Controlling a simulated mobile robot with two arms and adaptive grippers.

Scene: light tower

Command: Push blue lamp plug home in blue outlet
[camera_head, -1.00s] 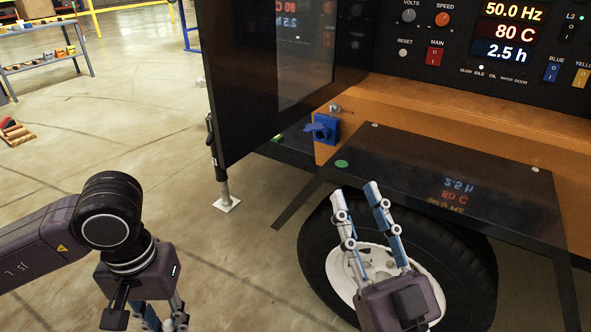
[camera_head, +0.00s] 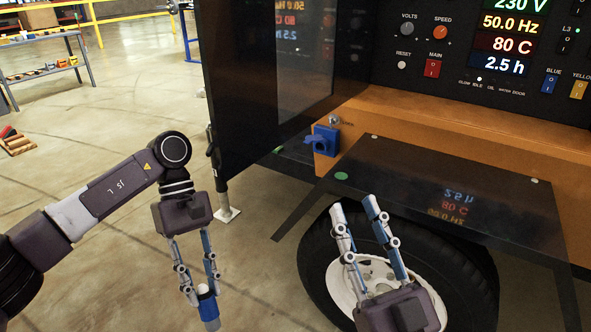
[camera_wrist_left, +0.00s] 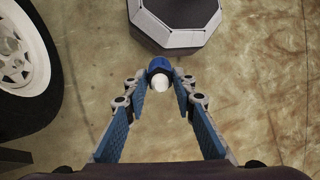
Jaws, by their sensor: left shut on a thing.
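My left gripper (camera_head: 206,292) hangs pointing down over the floor, left of the machine. It is shut on the blue plug (camera_head: 209,312), which has a white end. In the left wrist view the plug (camera_wrist_left: 159,72) sits between the fingertips. The blue outlet (camera_head: 324,140) is on the orange frame of the machine, near the open door's lower edge, with its cover apparently lifted. The plug is well apart from the outlet, below and left of it. My right gripper (camera_head: 354,211) points up in front of the wheel, its fingers apart and empty.
The black door (camera_head: 235,85) stands open left of the outlet. A dark glossy panel (camera_head: 450,190) juts out right of it, above the wheel (camera_head: 375,280). A control panel (camera_head: 480,50) is at the upper right. An octagonal object (camera_wrist_left: 175,22) lies ahead in the left wrist view.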

